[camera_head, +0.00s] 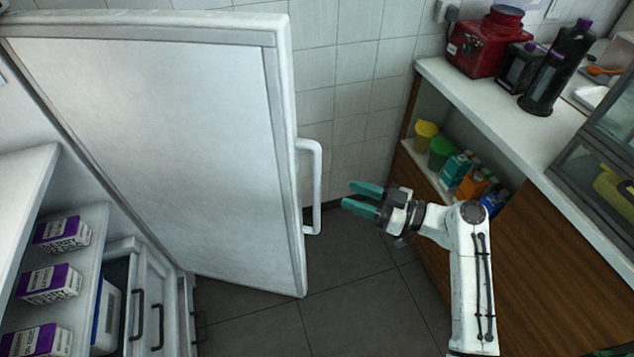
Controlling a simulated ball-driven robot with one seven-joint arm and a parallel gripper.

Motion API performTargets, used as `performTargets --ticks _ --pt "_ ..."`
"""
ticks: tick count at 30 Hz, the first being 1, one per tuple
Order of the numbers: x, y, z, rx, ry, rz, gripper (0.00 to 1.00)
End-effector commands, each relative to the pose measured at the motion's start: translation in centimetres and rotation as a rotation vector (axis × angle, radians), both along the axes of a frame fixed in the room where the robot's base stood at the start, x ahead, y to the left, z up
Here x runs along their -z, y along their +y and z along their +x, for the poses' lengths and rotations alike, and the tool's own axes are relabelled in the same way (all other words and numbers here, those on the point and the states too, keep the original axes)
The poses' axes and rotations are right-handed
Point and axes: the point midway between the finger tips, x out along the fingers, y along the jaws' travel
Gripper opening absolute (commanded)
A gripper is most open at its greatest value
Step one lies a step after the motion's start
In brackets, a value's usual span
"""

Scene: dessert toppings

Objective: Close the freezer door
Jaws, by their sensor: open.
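The white freezer door (165,150) stands wide open at the left, its inner face toward me. Its white bar handle (315,185) sticks out from the free edge on the right. The freezer (25,190) is at the far left, with purple and white boxes (62,234) on its shelf. My gripper (349,196) has teal fingers, is open and empty, and points left toward the handle. In the picture the fingertips are a little right of the handle's lower part. I cannot tell the depth gap between them.
A wooden counter (560,262) with a white top runs along the right. A red appliance (487,45) and dark bottles (560,68) stand on it. Its open shelf holds several colored containers (441,152). Grey floor (370,290) is clear between door and counter.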

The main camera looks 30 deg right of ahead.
Motion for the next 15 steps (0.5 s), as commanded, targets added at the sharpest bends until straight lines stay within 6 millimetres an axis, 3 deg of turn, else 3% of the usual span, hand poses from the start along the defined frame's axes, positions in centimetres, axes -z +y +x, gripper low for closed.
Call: performTargets --ticks 15 --pt "-0.1 5.6 6.4 -0.005 0.004 -0.001 0.44"
